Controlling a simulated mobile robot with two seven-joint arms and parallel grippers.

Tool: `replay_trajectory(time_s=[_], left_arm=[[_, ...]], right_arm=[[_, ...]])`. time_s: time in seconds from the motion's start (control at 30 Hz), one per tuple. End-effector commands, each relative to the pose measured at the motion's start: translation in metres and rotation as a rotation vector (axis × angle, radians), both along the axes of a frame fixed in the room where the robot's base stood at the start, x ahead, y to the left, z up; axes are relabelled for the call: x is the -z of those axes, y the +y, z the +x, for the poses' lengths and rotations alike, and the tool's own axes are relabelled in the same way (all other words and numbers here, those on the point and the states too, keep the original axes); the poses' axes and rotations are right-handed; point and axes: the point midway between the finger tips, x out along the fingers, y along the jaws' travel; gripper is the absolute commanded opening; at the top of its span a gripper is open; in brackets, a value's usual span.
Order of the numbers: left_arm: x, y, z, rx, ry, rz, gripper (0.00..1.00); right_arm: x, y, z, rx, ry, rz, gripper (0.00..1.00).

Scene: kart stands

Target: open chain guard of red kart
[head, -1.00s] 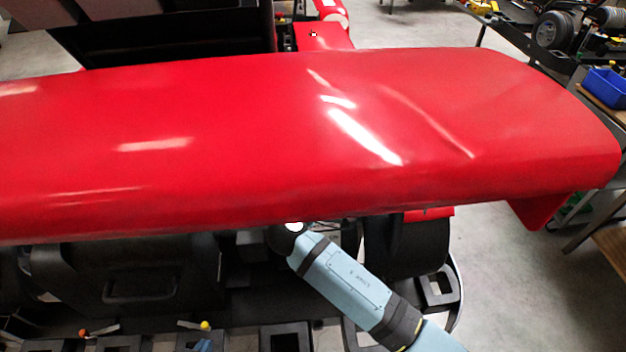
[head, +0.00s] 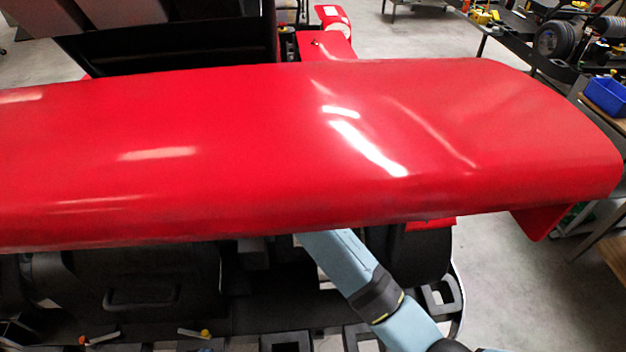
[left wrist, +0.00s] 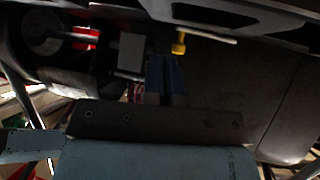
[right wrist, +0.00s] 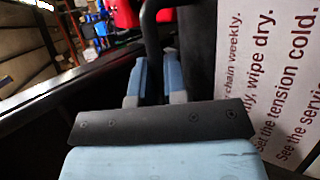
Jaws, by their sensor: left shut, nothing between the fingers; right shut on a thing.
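The red kart's broad bodywork (head: 250,150) spans the head view and hides whatever lies beneath it. My right arm reaches in under its lower edge, so that gripper is hidden there. In the right wrist view my right gripper (right wrist: 156,75) is shut on a dark upright bar (right wrist: 151,38). I cannot tell whether this bar belongs to the chain guard. A pale panel (right wrist: 270,90) printed with chain care text stands just right of it. My left gripper (left wrist: 164,75) is shut and empty below dark kart parts, close to a yellow-ended lever (left wrist: 179,44). The chain guard cannot be made out for certain.
Small levers with a yellow knob (head: 204,334) and an orange knob (head: 84,339) sit on the black frame at the lower left. A workbench with a blue bin (head: 607,95) stands at the right. Grey floor (head: 490,270) is open at the right of the kart.

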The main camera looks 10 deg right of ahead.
Motion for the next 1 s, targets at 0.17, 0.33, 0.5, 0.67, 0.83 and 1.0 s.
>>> replay_trajectory(time_s=[0.17, 0.33, 0.5, 0.67, 0.83, 1.0], left_arm=[[0.000, 0.000, 0.000, 0.000, 0.000, 0.000, 0.00], [0.000, 0.000, 0.000, 0.000, -0.001, 0.000, 0.00], [-0.001, 0.000, 0.000, 0.000, -0.002, 0.000, 0.00], [-0.001, 0.000, 0.000, 0.000, -0.002, 0.000, 0.00], [-0.001, 0.000, 0.000, 0.000, -0.002, 0.000, 0.00], [-0.001, 0.000, 0.000, 0.000, -0.002, 0.000, 0.00]], right_arm=[[-0.015, 0.000, 0.030, 0.003, 0.126, 0.001, 0.00], [-0.021, 0.000, 0.053, 0.002, 0.223, -0.001, 0.00], [-0.024, -0.001, 0.068, 0.002, 0.218, -0.002, 0.00], [-0.025, -0.001, 0.075, 0.002, 0.218, -0.002, 0.00], [-0.025, -0.001, 0.077, 0.003, 0.217, -0.002, 0.00], [-0.025, -0.001, 0.077, 0.003, 0.215, -0.001, 0.00]])
